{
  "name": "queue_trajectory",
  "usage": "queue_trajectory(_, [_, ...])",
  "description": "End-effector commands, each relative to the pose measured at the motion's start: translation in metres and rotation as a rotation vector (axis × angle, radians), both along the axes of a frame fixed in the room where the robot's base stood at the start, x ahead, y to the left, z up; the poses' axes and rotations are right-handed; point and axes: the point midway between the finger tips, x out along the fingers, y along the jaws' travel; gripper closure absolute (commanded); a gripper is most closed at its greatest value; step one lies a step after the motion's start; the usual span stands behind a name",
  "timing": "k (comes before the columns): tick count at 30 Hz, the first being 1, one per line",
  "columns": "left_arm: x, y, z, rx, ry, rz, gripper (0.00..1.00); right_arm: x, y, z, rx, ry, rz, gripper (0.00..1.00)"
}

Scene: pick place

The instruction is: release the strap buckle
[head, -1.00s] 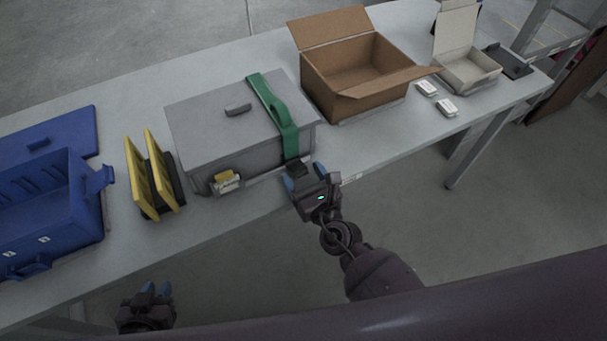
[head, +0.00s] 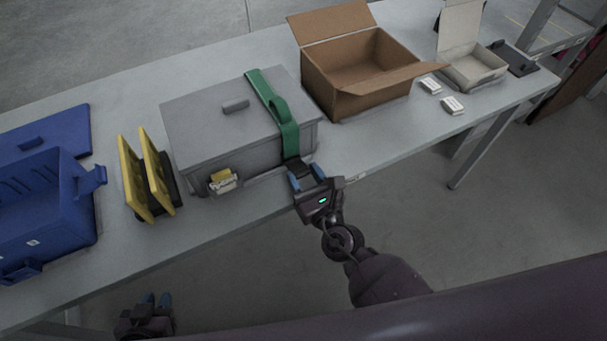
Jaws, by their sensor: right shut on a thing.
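A green strap (head: 274,108) runs over the lid of a closed grey box (head: 212,125) and down its front near the right end. A dark buckle (head: 298,166) sits at the strap's lower front end. My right gripper (head: 307,178) is at the box's front, its blue fingertips shut on the buckle, one on each side. The fingers partly hide the buckle, and I cannot tell whether its clasp is released. My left gripper (head: 157,300) is low in front of the table, away from everything; its blue fingertips are a little apart.
A yellow rack (head: 145,175) and a blue crate (head: 50,214) stand left of the grey box. An open cardboard box (head: 352,77) stands to its right, then small white packs (head: 453,105) and an open pale box (head: 474,68). The table's front edge is close to my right gripper.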

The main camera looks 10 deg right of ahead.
Motion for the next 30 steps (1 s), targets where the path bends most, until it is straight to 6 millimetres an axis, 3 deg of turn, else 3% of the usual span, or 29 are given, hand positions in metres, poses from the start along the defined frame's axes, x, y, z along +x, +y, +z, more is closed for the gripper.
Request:
queue_trajectory(3, [0.003, -0.002, -0.011, -0.002, 0.007, -0.006, 0.75, -0.001, -0.001, -0.009, 0.009, -0.023, -0.001, 0.77])
queue_trajectory(20, [0.01, -0.001, -0.01, 0.007, -0.004, -0.021, 0.75, -0.001, 0.0, -0.003, 0.027, -0.062, -0.001, 0.77])
queue_trajectory(21, [0.01, -0.001, -0.011, 0.008, -0.003, -0.02, 0.75, -0.001, 0.0, -0.003, 0.027, -0.062, -0.001, 0.49])
queue_trajectory(24, [0.009, -0.001, -0.011, 0.008, -0.001, -0.02, 0.75, -0.001, 0.0, -0.003, 0.027, -0.061, -0.001, 0.33])
queue_trajectory(25, [0.008, -0.001, -0.011, 0.008, -0.001, -0.02, 0.75, -0.001, 0.0, -0.004, 0.026, -0.061, -0.001, 0.29])
queue_trajectory(30, [0.006, -0.001, -0.013, 0.006, 0.005, -0.017, 0.75, -0.001, 0.0, -0.004, 0.025, -0.059, 0.0, 0.28])
